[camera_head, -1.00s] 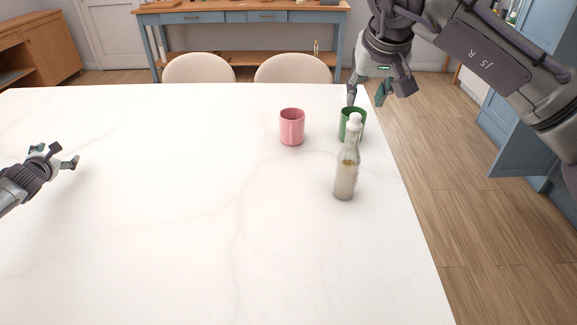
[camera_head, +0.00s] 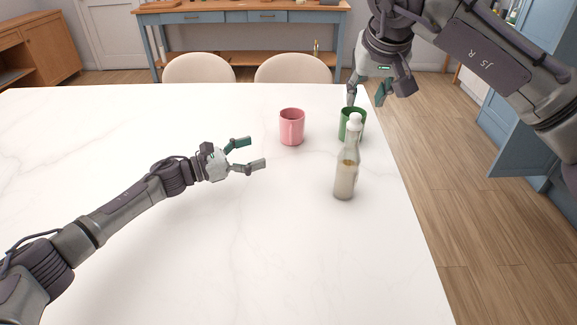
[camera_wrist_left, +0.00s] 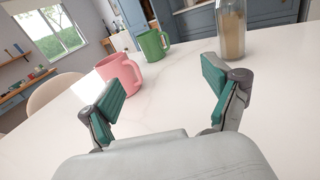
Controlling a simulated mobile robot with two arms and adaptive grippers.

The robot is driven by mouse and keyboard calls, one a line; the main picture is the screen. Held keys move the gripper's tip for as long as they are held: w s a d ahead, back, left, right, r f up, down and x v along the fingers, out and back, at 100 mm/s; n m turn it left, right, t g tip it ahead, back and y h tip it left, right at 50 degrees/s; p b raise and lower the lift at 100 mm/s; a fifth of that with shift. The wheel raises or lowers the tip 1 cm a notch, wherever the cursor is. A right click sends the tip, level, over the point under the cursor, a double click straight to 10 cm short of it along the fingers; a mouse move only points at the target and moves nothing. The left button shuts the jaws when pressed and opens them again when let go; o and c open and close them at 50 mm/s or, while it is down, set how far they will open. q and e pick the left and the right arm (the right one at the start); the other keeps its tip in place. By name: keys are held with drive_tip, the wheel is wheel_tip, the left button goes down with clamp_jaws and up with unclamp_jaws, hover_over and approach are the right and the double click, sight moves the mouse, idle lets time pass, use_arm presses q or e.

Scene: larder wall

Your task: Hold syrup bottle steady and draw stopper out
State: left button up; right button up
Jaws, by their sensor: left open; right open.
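The syrup bottle (camera_head: 345,178) is clear glass with pale brown content and stands upright on the white table. Its white stopper (camera_head: 355,121) sits in the neck. My left gripper (camera_head: 256,153) is open and empty, to the left of the bottle and apart from it, fingers pointing right. In the left wrist view the lower part of the bottle (camera_wrist_left: 231,32) shows beyond the right finger; its top is out of frame. My right gripper (camera_head: 368,94) is open, pointing down above the green mug, behind the bottle.
A pink mug (camera_head: 291,127) stands at the back, left of the bottle. A green mug (camera_head: 346,118) stands just behind the bottle, partly hidden by it. The table's right edge is close to the bottle. The table's front and left are clear.

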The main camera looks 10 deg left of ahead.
sight(337, 162)
use_arm(q)
drive_tip(key=s+d+r+m+g+h, duration=0.1)
drive_tip(key=s+d+m+g+h, duration=0.3)
drive_tip(key=d, duration=0.7)
drive_tip(key=shift+n+g+y, duration=0.4)
drive_tip(key=shift+n+y, duration=0.2)
drive_tip(key=x, duration=1.3)
drive_tip(key=shift+s+d+r, duration=0.2)
drive_tip(key=shift+s+r, duration=0.05)
drive_tip(key=shift+s, duration=0.1)
drive_tip(key=shift+c, duration=0.2)
